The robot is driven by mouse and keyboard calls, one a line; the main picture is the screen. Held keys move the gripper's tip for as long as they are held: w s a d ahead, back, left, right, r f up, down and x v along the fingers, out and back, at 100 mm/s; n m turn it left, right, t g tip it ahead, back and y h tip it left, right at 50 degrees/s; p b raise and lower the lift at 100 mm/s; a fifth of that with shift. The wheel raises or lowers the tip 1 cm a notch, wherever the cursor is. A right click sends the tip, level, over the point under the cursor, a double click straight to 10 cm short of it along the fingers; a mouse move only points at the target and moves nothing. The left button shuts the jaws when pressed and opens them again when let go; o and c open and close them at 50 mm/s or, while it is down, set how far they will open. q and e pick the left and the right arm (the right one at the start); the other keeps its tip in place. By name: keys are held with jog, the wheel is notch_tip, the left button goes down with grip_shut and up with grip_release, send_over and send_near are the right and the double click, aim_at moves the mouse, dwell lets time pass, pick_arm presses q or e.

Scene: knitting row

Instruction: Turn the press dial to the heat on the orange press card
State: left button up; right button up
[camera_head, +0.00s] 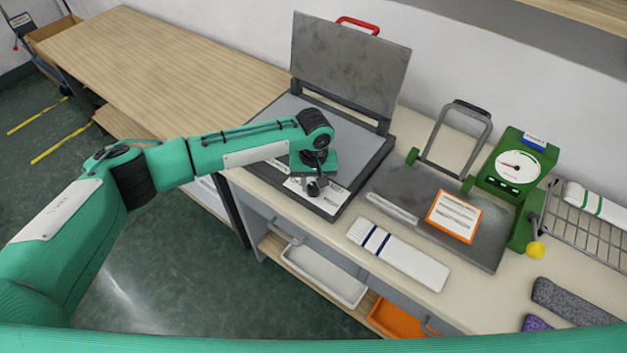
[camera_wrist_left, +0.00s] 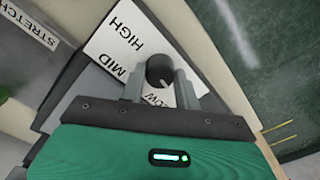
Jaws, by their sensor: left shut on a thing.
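The press (camera_head: 351,46) stands open, its grey lid upright with a red handle. My left gripper (camera_head: 313,183) is over the front edge of the press base, pointing down. In the left wrist view its two fingers (camera_wrist_left: 160,85) are shut on the black press dial (camera_wrist_left: 159,68), one on each side. The white dial label (camera_wrist_left: 110,42) reads HIGH, MID and a partly covered LOW. A pale mark on the dial points toward the LOW side. The orange press card (camera_head: 455,216) lies on a dark grey plate; its print is too small to read. My right gripper is not in view.
Right of the press stand a green machine with a white gauge (camera_head: 518,167) and a yellow knob (camera_head: 536,250). A white striped knit piece (camera_head: 398,254) lies at the front edge. A wire rack (camera_head: 585,225) is at the right. The wooden table (camera_head: 170,65) at left is clear.

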pick_arm(q)
jog(key=m+p, duration=0.2)
jog(key=m, duration=0.1)
jog(key=shift+r+m, duration=0.15)
jog(key=shift+m, duration=0.15)
jog(key=m+p, duration=0.1)
jog(key=m, duration=0.3)
jog(key=m+p, duration=0.1)
jog(key=m, duration=0.7)
jog(key=shift+m+p, duration=0.3)
jog(key=shift+p, duration=0.1)
jog(key=m, duration=0.4)
jog(key=shift+m, duration=0.3)
jog(key=m, duration=0.4)
jog(key=shift+m, duration=0.3)
jog(key=m+b, duration=0.1)
jog(key=m, duration=0.3)
jog(key=shift+m+b, duration=0.75)
jog(key=shift+m, duration=1.75)
